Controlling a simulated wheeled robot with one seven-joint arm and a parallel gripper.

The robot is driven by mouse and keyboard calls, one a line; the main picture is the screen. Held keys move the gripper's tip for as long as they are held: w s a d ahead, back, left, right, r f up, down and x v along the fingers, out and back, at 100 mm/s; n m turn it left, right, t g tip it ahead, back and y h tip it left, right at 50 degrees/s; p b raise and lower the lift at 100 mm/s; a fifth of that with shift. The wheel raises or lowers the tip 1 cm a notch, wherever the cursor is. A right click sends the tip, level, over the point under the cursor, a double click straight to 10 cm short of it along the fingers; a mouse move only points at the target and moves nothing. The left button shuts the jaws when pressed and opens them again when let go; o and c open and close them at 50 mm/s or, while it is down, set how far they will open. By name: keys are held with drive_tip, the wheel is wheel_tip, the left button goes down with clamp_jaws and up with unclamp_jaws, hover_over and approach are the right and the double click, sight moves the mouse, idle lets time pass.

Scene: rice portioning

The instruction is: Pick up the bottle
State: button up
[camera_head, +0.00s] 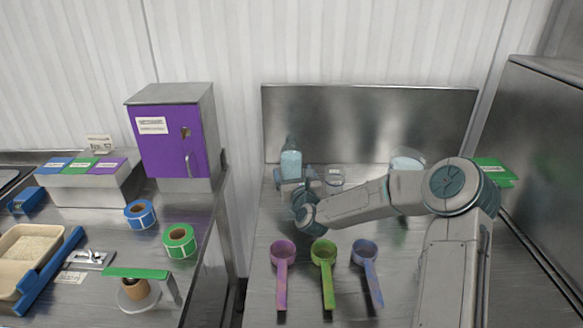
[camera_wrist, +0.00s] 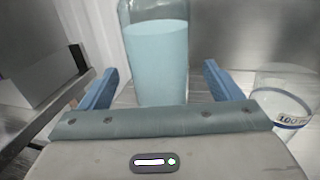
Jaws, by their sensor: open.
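The bottle (camera_head: 291,164) is clear with light blue contents and a darker top. It stands upright at the back of the metal table, near the back panel. In the wrist view the bottle (camera_wrist: 158,62) stands ahead of my gripper, between the lines of its two blue fingers; its top is cut off by the frame. My gripper (camera_wrist: 160,88) is open, with one finger on each side of the bottle and gaps showing on both sides. In the head view my gripper (camera_head: 293,185) is at the bottle's lower part. Whether it touches the bottle cannot be told.
A clear measuring cup (camera_wrist: 284,98) stands close right of the gripper. Purple (camera_head: 282,262), green (camera_head: 324,262) and blue (camera_head: 367,262) scoops lie in front. A purple cabinet (camera_head: 168,141) and label rolls (camera_head: 179,241) are on the left table, across a gap.

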sight(291, 166)
drive_tip(key=p+x, duration=0.1)
drive_tip(key=x, duration=0.3)
drive_tip(key=shift+r+p, duration=0.15)
drive_tip(key=shift+p, duration=0.15)
drive_tip(key=shift+w+a, duration=0.15)
drive_tip(key=shift+w, duration=0.3)
drive_tip(key=c, duration=1.4)
drive_tip(key=shift+r, duration=0.1)
drive_tip(key=shift+r, duration=0.55)
wheel_tip(291, 166, up, 3)
drive_tip(key=shift+f+b, duration=0.15)
drive_tip(key=shift+b, duration=0.4)
drive_tip(key=w+d+r+b, duration=0.25)
drive_tip(key=d+r, duration=0.45)
drive_tip(key=d, duration=0.4)
drive_tip(key=d+p, duration=0.2)
drive_tip(key=d, duration=0.2)
drive_tip(key=s+d+p, duration=0.1)
drive_tip(key=d+p, duration=0.2)
drive_tip(key=d, duration=0.2)
drive_tip(key=s+d+r+p, duration=0.1)
drive_tip(key=d+p, duration=0.2)
drive_tip(key=d, duration=0.1)
drive_tip(key=shift+s+d, duration=0.2)
drive_tip(key=shift+d, duration=0.1)
